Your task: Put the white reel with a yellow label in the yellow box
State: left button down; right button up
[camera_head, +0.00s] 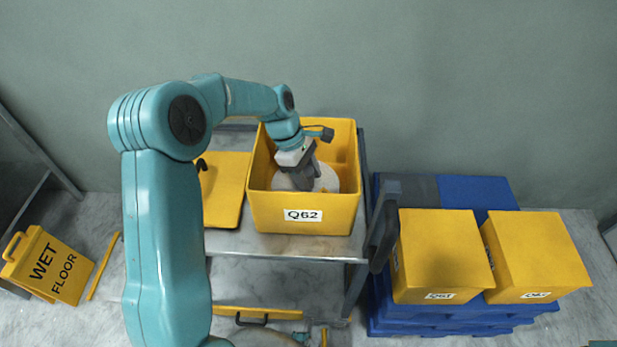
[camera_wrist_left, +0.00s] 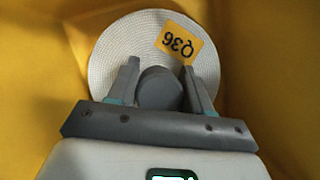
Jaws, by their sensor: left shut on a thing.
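The yellow box (camera_head: 262,212), marked Q62, stands open on a grey metal cart. The white reel (camera_head: 326,179) is inside the box, partly hidden by my left gripper (camera_head: 305,181). My left gripper (camera_wrist_left: 160,80) is shut on the reel's grey hub (camera_wrist_left: 158,88), with a finger on each side. Yellow box walls surround the reel there. I cannot tell whether the reel touches the box floor. My right gripper is not in view.
A yellow lid-like panel (camera_head: 226,186) lies on the cart top (camera_head: 285,244) left of the box. Two closed yellow boxes (camera_head: 443,252) (camera_head: 535,250) stand on blue pallets (camera_head: 412,318) at the right. A wet floor sign (camera_head: 50,264) stands at the left.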

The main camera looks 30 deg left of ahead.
pick_arm(q)
jog(key=shift+f, duration=0.2)
jog(key=shift+r, duration=0.15)
jog(key=shift+c, duration=2.4)
grip_release()
jog(key=shift+f, duration=0.2)
jog(key=shift+r, duration=0.15)
jog(key=p+v, duration=0.1)
jog(key=v, duration=1.1)
jog(key=shift+r+p, duration=0.1)
jog(key=shift+p, duration=0.2)
